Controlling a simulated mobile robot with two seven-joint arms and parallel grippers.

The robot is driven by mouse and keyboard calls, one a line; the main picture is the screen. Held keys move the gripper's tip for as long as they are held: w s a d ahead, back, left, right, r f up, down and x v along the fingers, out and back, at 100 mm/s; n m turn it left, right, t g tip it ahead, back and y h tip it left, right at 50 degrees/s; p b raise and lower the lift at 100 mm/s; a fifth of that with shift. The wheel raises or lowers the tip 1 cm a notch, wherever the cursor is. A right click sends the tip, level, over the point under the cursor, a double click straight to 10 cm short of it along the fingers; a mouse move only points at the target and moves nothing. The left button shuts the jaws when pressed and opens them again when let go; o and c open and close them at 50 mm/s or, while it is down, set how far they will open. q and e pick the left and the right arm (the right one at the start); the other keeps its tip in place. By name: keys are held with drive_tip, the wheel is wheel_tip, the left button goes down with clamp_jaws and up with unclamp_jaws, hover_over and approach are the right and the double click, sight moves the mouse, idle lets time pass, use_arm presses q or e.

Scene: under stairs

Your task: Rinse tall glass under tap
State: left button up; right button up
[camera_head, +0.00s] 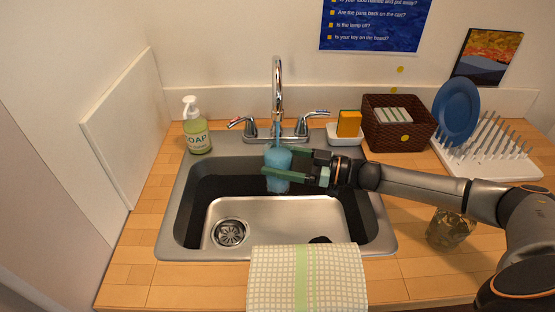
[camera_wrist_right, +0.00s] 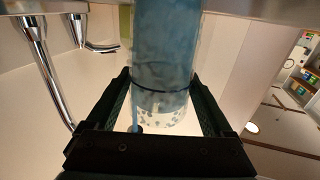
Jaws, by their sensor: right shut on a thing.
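The tall glass (camera_head: 278,158), blue-tinted, is upright above the sink basin, directly under the tap (camera_head: 278,90). A thin blue stream of water runs from the spout down to the glass. My right gripper (camera_head: 277,163) reaches in from the right and is shut on the glass, one finger on each side. In the right wrist view the glass (camera_wrist_right: 166,45) stands between the two fingers (camera_wrist_right: 165,95), with a dark band around it and pale droplet-like spots at one end. The chrome tap (camera_wrist_right: 45,70) shows at left there. My left gripper is not in view.
A soap bottle (camera_head: 197,126) stands left of the sink (camera_head: 176,215). A sponge (camera_head: 348,123), brown basket (camera_head: 398,125) and dish rack with a blue plate (camera_head: 457,110) are at right. A clear glass (camera_head: 450,228) stands beneath my right arm. A checked towel (camera_head: 307,278) hangs over the front edge.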

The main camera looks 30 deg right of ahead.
drive_tip(key=shift+s+a+r+p, duration=0.1)
drive_tip(key=shift+s+a+p, duration=0.35)
drive_tip(key=shift+s, duration=0.35)
drive_tip(key=shift+s+a+p, duration=0.3)
drive_tip(key=shift+s+p, duration=0.3)
drive_tip(key=shift+s, duration=0.2)
drive_tip(key=shift+s+a+r+p, duration=0.1)
drive_tip(key=shift+s+a+p, duration=0.35)
drive_tip(key=shift+s, duration=0.35)
drive_tip(key=shift+d+f, duration=0.1)
drive_tip(key=s+a+r+p, duration=0.1)
drive_tip(key=s+a+r, duration=0.1)
drive_tip(key=s+r, duration=0.2)
drive_tip(key=shift+s, duration=0.3)
